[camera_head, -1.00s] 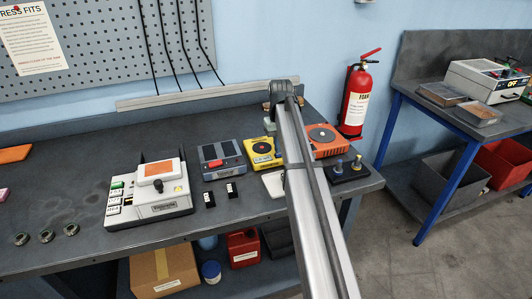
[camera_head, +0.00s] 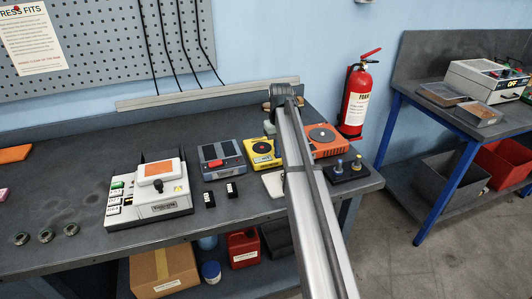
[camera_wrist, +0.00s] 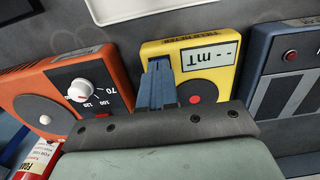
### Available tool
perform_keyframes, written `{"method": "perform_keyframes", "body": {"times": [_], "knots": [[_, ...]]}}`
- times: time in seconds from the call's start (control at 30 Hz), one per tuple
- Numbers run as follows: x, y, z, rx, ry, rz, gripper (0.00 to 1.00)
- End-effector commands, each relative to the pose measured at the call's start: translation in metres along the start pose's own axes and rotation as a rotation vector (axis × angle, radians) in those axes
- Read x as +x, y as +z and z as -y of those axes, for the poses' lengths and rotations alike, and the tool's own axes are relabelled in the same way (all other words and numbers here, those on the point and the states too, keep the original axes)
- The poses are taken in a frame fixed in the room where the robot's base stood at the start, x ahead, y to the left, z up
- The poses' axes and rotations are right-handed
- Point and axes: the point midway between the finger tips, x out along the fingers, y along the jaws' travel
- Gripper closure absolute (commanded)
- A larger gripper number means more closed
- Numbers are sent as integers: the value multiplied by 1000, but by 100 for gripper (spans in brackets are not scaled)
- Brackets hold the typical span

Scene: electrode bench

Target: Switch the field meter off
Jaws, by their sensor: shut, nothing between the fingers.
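The field meter is a yellow box (camera_head: 263,152) on the bench, between a blue-grey box and an orange box. In the wrist view the field meter (camera_wrist: 222,52) appears upside down. Its pale display shows dashes and "mT", and a grey disc with a red round button lies beside it. My gripper (camera_wrist: 157,68) is shut and empty, its blue fingers over the meter's face on the side of the disc toward the orange box. Whether the fingertips touch the meter cannot be told. In the head view my arm hides the fingers and part of the meter.
The orange box (camera_wrist: 68,100) with a numbered dial and the blue-grey box (camera_wrist: 285,75) flank the meter closely. A white device (camera_head: 150,205), two small black blocks and a fire extinguisher (camera_head: 357,98) stand farther off. The bench's left part is mostly clear.

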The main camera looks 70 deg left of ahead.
Motion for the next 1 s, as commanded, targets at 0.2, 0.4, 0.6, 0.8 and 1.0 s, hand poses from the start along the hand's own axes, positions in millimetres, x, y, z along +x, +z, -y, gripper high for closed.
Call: {"method": "perform_keyframes", "body": {"times": [0.2, 0.4, 0.6, 0.8, 1.0], "knots": [[-4, 0, 0, 0, 0, 0, 100], [-16, -1, 0, 0, 0, -1, 100], [-30, 0, 0, 0, 0, -1, 100], [-42, -1, 0, 0, 0, 0, 100], [-55, -1, 0, 0, 0, -1, 100]]}}
